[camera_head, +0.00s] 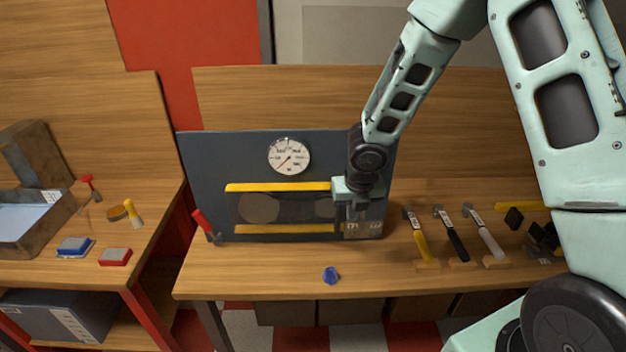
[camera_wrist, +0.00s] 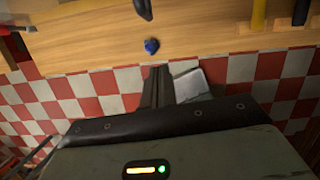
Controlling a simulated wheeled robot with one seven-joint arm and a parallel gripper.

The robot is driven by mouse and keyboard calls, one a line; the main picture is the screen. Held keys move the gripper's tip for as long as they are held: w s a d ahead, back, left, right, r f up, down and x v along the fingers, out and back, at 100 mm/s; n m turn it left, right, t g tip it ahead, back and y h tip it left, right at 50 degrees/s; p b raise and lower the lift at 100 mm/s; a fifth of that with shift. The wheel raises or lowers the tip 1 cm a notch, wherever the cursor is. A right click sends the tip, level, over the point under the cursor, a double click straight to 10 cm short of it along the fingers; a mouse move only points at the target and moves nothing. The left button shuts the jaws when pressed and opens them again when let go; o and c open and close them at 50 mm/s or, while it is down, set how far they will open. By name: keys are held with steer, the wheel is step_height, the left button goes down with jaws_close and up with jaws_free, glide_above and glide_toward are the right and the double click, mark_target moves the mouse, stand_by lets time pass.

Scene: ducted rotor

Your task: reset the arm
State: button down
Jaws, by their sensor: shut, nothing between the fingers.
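My gripper (camera_head: 350,215) is shut and empty. It hangs from my arm in front of the right part of the dark panel (camera_head: 210,165), above the workbench; whether it touches the panel I cannot tell. In the wrist view my gripper (camera_wrist: 160,88) points toward the bench's front edge and the checkered floor. The panel stands upright with a round gauge (camera_head: 289,156) and two yellow strips, and its right part is hidden behind my arm and gripper.
A small blue piece (camera_head: 331,275) lies near the front of the workbench (camera_head: 240,275). Several hammers (camera_head: 457,240) lie to the right. A red-handled tool (camera_head: 206,225) leans at the panel's left. A side bench (camera_head: 150,215) at left holds a basin (camera_head: 40,225), brushes and blocks.

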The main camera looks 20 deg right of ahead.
steer(key=s+a+r+m+g+b, duration=0.1)
steer(key=s+a+m+b, duration=0.3)
steer(key=s+m, duration=0.4)
steer(key=s+a+r+m+g+y+b, duration=0.1)
steer(key=s+a+m+b, duration=0.3)
steer(key=s+a+m, duration=0.3)
steer(key=s+a+r+m+b, duration=0.1)
steer(key=s+a+m+b, duration=0.3)
steer(key=s+m, duration=0.6)
steer(key=s+a, duration=0.1)
steer(key=s, duration=0.1)
steer(key=shift+s+a+g+b, duration=0.3)
steer(key=shift+s+a+g, duration=0.05)
steer(key=shift+g, duration=0.05)
